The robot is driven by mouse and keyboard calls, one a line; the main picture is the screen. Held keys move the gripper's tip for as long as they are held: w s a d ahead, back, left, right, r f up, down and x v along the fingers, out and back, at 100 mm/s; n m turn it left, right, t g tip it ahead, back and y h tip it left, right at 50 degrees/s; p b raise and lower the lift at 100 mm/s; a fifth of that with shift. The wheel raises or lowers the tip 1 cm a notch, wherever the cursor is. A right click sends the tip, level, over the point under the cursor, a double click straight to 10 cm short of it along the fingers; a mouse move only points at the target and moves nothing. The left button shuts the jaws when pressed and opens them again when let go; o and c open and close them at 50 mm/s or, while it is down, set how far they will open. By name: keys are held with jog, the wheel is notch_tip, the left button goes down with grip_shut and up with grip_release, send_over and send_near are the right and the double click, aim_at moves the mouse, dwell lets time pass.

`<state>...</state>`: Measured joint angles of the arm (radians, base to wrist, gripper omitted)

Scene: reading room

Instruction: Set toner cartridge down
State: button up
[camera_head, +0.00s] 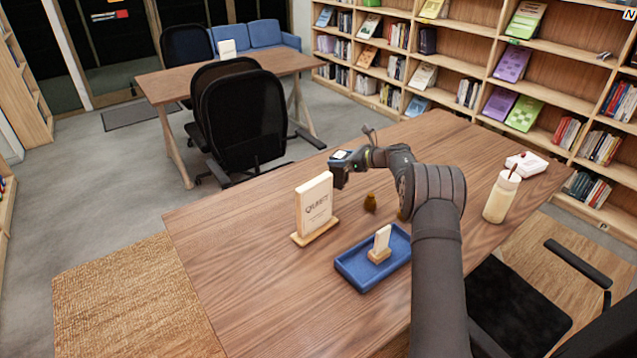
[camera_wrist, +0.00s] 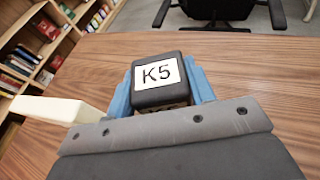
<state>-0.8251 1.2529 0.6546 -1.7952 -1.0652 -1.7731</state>
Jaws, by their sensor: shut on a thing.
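The toner cartridge is a small black block with a white label reading K5; it fills the middle of the wrist view (camera_wrist: 160,78). My gripper (camera_wrist: 160,92) is shut on it, with a blue finger pad on each side. In the head view my gripper (camera_head: 341,168) is beside the upper right edge of the white sign, and the cartridge (camera_head: 340,155) shows small and dark with a pale top. The wooden table (camera_head: 235,270) lies below. The cartridge's underside is hidden, and its exact height above the table cannot be told.
A white sign on a wooden base (camera_head: 316,205) stands close to my gripper. A blue tray (camera_head: 350,275) holds a small white card stand. A small brown object (camera_head: 370,202), a pale bottle (camera_head: 501,197) and a white box (camera_head: 527,163) stand farther right. The table's front left is clear.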

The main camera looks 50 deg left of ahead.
jog(key=s+a+f, duration=0.4)
jog(key=a+f, duration=0.2)
jog(key=f, duration=0.2)
jog(key=shift+a+f, duration=0.25)
jog(key=shift+a, duration=0.05)
jog(key=shift+f, duration=0.15)
jog(key=o, duration=1.3)
